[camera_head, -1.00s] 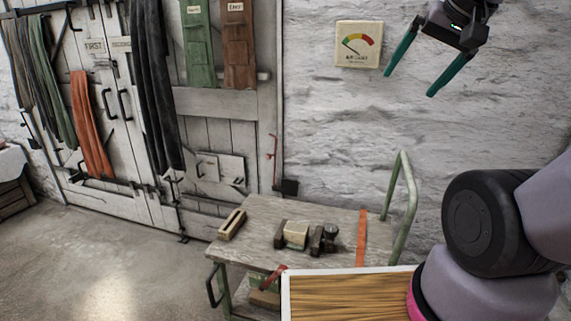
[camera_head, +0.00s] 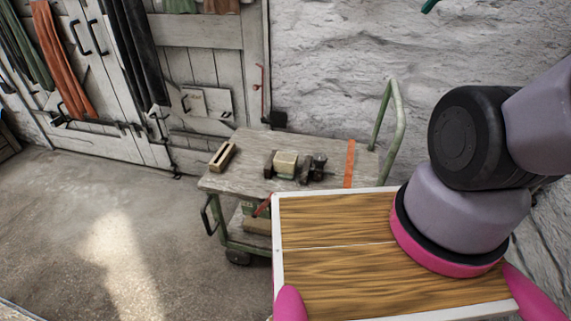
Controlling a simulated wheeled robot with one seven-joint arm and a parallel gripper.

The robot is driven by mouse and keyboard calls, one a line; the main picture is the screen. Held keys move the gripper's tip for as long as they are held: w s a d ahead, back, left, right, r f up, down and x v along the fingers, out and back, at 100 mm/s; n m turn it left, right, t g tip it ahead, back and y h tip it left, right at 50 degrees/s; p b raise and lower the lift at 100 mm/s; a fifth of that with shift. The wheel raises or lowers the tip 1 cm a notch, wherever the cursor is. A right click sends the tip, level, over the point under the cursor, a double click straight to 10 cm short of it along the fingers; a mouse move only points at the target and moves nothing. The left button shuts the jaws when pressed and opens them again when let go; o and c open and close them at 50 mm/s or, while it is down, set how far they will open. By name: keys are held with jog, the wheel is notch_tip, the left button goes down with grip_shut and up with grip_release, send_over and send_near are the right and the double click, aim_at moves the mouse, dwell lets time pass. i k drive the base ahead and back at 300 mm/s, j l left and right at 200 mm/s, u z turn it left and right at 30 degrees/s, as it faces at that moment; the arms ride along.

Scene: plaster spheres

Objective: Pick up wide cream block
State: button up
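A cream block (camera_head: 286,164) sits on the top of a grey wooden cart, with a dark block close against its left side. Dark metal items (camera_head: 314,168) stand just to its right. A longer tan-and-dark piece (camera_head: 222,156) lies apart at the cart top's left end. Of my gripper, only a teal fingertip (camera_head: 430,5) shows at the top edge, high above and to the right of the cart. The rest of it is out of frame, so its opening is hidden. It is far from the block.
The cart (camera_head: 247,176) has a green rail handle (camera_head: 400,120) at its right and an orange strap (camera_head: 350,163) across its top. A wood-topped surface with a white rim (camera_head: 278,240) is nearest me. Open concrete floor lies left.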

aim_at(287, 163)
jog(key=j+z, duration=0.15)
jog(key=j, duration=0.4)
jog(key=k+j+z, duration=0.2)
jog(key=j, duration=0.3)
jog(key=i+j+z, duration=0.1)
jog(key=j, duration=0.2)
jog(key=i+j, duration=0.25)
jog(key=i+j+z, duration=0.15)
jog(key=j, duration=0.15)
